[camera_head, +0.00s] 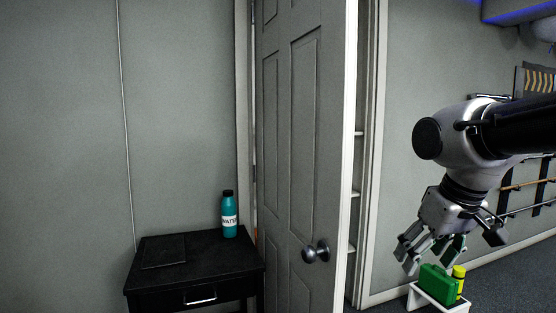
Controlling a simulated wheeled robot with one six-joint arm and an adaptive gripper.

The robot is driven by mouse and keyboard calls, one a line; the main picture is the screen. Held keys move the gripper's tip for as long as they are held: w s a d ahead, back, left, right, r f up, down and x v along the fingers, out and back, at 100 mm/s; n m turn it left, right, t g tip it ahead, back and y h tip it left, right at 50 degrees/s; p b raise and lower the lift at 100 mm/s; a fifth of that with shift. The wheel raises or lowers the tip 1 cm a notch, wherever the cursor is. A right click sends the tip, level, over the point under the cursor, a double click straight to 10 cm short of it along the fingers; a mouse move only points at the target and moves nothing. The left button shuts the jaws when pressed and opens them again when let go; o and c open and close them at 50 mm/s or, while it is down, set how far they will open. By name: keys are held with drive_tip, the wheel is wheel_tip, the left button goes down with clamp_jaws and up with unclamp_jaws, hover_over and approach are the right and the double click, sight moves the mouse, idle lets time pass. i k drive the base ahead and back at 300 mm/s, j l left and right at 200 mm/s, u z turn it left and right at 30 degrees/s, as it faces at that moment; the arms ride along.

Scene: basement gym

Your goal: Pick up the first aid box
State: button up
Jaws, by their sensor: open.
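The first aid box, taken to be the green case (436,284), sits on a small white stand (418,295) at the lower right. No marking on it is legible. My gripper (432,262) points down just above the green case, with its fingers spread open and nothing held. One finger is to the upper left of the case and others are behind or to its right. I cannot tell whether any finger touches the case.
A yellow bottle-like item (458,280) with a dark label stands close to the right of the case. A half-open grey door (305,160) is to the left. A black table (215,258) with a teal water bottle (229,216) stands farther left. Racks line the right wall.

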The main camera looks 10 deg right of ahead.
sight(443, 287)
drive_tip(key=z, duration=1.35)
drive_tip(key=i+j, duration=0.1)
drive_tip(key=i, duration=2.05)
drive_tip(key=i+j+z, duration=0.15)
drive_tip(key=i+z, duration=0.15)
drive_tip(key=i, duration=0.2)
drive_tip(key=i+j+z, duration=0.25)
drive_tip(key=i, duration=0.2)
drive_tip(key=i+j+z, duration=0.3)
drive_tip(key=i, duration=0.15)
drive_tip(key=z, duration=0.4)
